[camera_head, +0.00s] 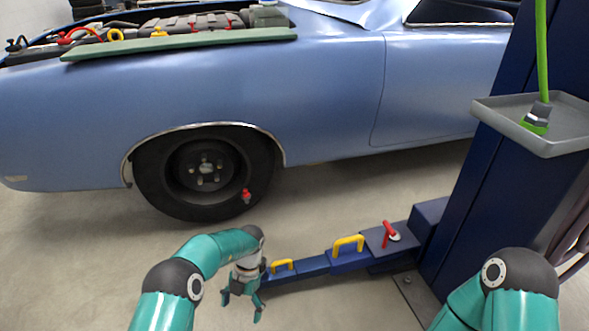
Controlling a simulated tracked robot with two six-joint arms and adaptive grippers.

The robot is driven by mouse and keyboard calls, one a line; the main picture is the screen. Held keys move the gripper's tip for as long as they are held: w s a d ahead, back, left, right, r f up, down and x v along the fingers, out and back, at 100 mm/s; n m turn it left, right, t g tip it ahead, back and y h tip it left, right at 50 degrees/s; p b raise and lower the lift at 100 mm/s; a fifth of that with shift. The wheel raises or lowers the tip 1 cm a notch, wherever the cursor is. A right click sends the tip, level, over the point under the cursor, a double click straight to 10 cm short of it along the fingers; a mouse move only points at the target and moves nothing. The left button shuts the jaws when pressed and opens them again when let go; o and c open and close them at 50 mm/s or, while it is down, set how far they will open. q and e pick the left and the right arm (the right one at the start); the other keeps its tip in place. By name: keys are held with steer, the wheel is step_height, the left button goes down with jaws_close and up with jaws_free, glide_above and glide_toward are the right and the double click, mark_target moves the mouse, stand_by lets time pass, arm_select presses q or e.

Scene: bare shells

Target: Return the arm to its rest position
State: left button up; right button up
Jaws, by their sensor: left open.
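My left arm comes in from the lower left, bends at the elbow and reaches toward the middle. Its gripper (243,303) points down, open and with nothing between its fingers. It hangs in front of the near end of a blue lift arm (310,266). My right arm shows only as a teal and dark grey bent link (508,290) at the lower right. Its gripper is out of the frame.
A blue car (320,90) with its engine bay open stands behind, its wheel (205,172) beyond my left gripper. A dark blue lift post (465,200) with a grey tray (540,125) rises at right. Bare floor (70,260) lies at left.

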arm_select(q)
steer(key=s+a+r+m+t+y+p, duration=0.25)
steer(key=a+r+m+p, duration=0.25)
steer(key=a+r+p, duration=0.65)
steer(key=s+a+r+m+t+y+p, duration=0.2)
steer(key=a+r+m+y+p, duration=0.25)
steer(key=a+r+p, duration=0.65)
steer(key=s+d+r+m+h+p, duration=0.2)
steer(key=s+d+m+h+p, duration=0.2)
steer(key=s+d+m, duration=0.5)
steer(key=s+d+r+m+h+p, duration=0.3)
steer(key=s+d+m+h, duration=0.5)
steer(key=d, duration=0.8)
steer(key=shift+s+r+m+h+p, duration=0.35)
steer(key=shift+s+m+p, duration=0.3)
steer(key=shift+s+m, duration=0.5)
